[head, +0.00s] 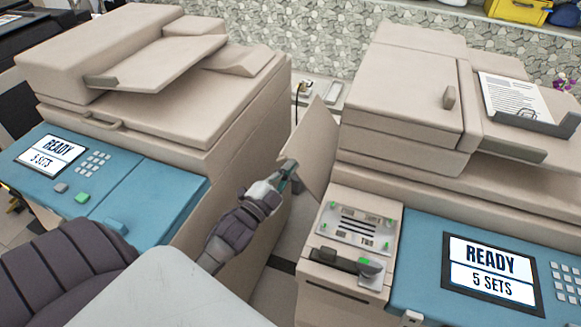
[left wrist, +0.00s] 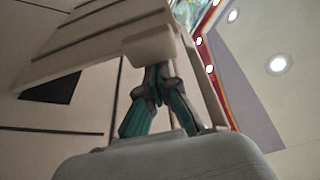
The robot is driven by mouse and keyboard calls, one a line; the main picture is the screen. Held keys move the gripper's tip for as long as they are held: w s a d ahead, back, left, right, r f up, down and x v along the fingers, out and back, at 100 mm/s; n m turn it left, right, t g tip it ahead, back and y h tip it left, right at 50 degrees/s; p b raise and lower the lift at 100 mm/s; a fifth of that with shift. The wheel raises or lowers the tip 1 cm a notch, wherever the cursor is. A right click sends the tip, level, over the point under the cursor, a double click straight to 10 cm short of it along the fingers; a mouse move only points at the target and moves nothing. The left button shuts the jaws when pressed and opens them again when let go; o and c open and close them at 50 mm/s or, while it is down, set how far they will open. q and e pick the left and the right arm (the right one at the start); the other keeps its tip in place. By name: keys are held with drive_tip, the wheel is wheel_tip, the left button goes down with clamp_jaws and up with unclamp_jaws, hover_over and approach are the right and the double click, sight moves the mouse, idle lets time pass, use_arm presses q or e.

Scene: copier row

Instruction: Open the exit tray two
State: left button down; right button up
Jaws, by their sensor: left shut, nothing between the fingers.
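A beige flap-like panel (head: 314,148) stands out at a slant from the left side of the right copier; I take it for the exit tray, but no label is readable. My left gripper (head: 291,172) is shut and empty, with its tips at the panel's lower left edge. In the left wrist view, the closed teal fingers (left wrist: 157,75) are just under a rounded beige tab (left wrist: 149,48) on a slotted beige panel (left wrist: 85,38). Whether the fingertips touch the tab cannot be told. My right gripper is in neither view.
The left copier (head: 235,125) and right copier (head: 400,95) flank a narrow gap holding my left arm. Blue consoles with screens (head: 50,154) (head: 492,272) face me. A small metal-topped unit (head: 355,228) is at the right copier's front corner. A stone wall (head: 330,40) runs behind.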

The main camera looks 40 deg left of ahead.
use_arm(q)
drive_tip(key=shift+a, duration=0.1)
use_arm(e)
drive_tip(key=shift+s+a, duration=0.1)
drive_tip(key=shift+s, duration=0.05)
use_arm(q)
drive_tip(key=s+a+f+n+y+b, duration=0.1)
drive_tip(key=a+f+n+y+b, duration=0.1)
drive_tip(key=a+f+n+b, duration=0.2)
drive_tip(key=s+a+f+n+t+y+b, duration=0.1)
drive_tip(key=a+f+n+y+b, duration=0.2)
drive_tip(key=f+n+b, duration=0.3)
drive_tip(key=shift+a+f+n, duration=0.9)
drive_tip(key=shift+f+n, duration=0.4)
drive_tip(key=shift+f, duration=0.25)
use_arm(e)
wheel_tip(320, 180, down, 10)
use_arm(q)
drive_tip(key=shift+s, duration=0.1)
